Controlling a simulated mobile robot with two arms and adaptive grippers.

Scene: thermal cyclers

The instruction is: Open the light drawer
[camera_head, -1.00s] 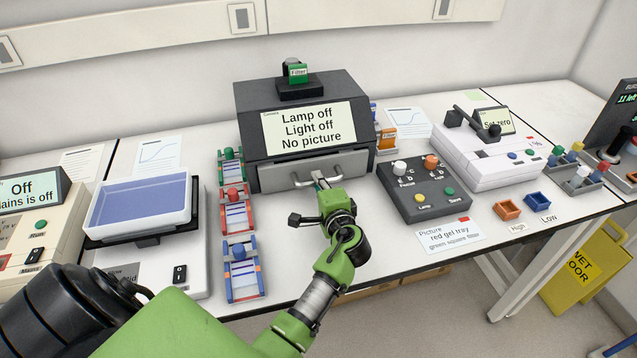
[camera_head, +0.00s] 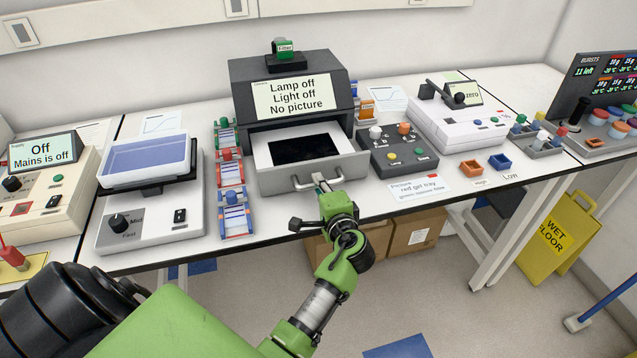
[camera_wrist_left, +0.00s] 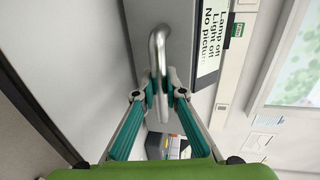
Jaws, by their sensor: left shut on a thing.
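The light drawer (camera_head: 345,164) is a pale grey drawer standing pulled out from the front of the dark grey imaging box (camera_head: 243,95). A black rectangular panel (camera_head: 305,148) shows inside it. The box's screen (camera_head: 290,97) reads "Lamp off, Light off, No picture". My left gripper (camera_head: 320,184) is at the drawer's metal handle (camera_head: 303,186), shut on it near its right part. In the left wrist view the green-padded fingers (camera_wrist_left: 157,97) close around the curved handle bar (camera_wrist_left: 156,52). My right gripper is not in view.
Right of the drawer is a dark control box (camera_head: 392,159) with knobs, close to the drawer's side. Left are small coloured racks (camera_head: 233,200) and a white rocker with a blue tray (camera_head: 148,160). Open floor lies in front of the bench.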

